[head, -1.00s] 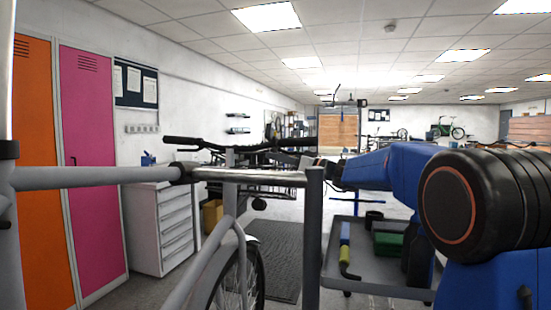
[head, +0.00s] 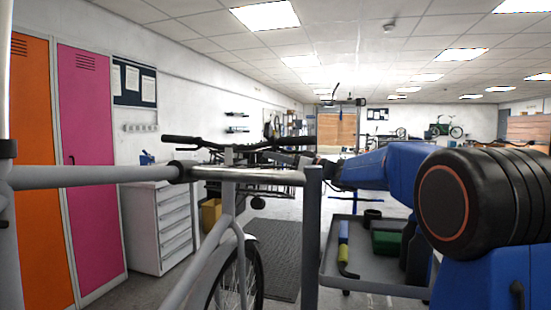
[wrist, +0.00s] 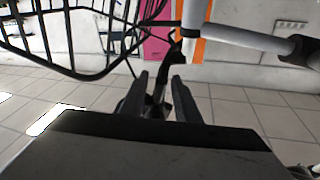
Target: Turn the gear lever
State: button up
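My gripper (wrist: 160,77) shows in the wrist view with its two dark fingers apart. A slim dark lever-like part (wrist: 161,88) of the bike lies between the fingers; it looks like the gear lever, but I cannot tell whether the fingers touch it. In the head view my blue arm reaches in from the right, and its end is near the right side of the bike's handlebar (head: 235,145). The gear lever is too small and dark to make out there.
Grey frame tubes (head: 95,176) cross the head view close in front. A black wire basket (wrist: 75,35) is at the wrist view's upper left. A grey tray trolley (head: 365,280) stands below my arm. A white drawer cabinet (head: 160,230) and lockers (head: 90,160) stand left.

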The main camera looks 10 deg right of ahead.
jog(key=v, duration=0.7)
jog(key=shift+d, duration=0.2)
jog(key=shift+s, duration=0.15)
jog(key=c, duration=0.7)
jog(key=shift+s+a+r+m, duration=0.2)
jog(key=shift+s+m, duration=0.3)
jog(key=shift+m, duration=0.5)
grip_shut()
jog(key=s+d+r+m+h, duration=0.25)
jog(key=s+m+h, duration=0.2)
jog(key=m, duration=0.65)
jog(key=s+d+r+m+h, duration=0.1)
jog(key=s+r+m+h, duration=0.3)
jog(key=m, duration=0.7)
jog(key=w+a+f, duration=0.2)
jog(key=w+a, duration=0.1)
jog(key=w, duration=0.2)
jog(key=w+a+f+y, duration=0.1)
jog(key=w+a+f, duration=0.1)
jog(key=w, duration=0.3)
jog(key=shift+w+a+f, duration=0.25)
jog(key=shift+w+a, duration=0.15)
jog(key=shift+a, duration=0.45)
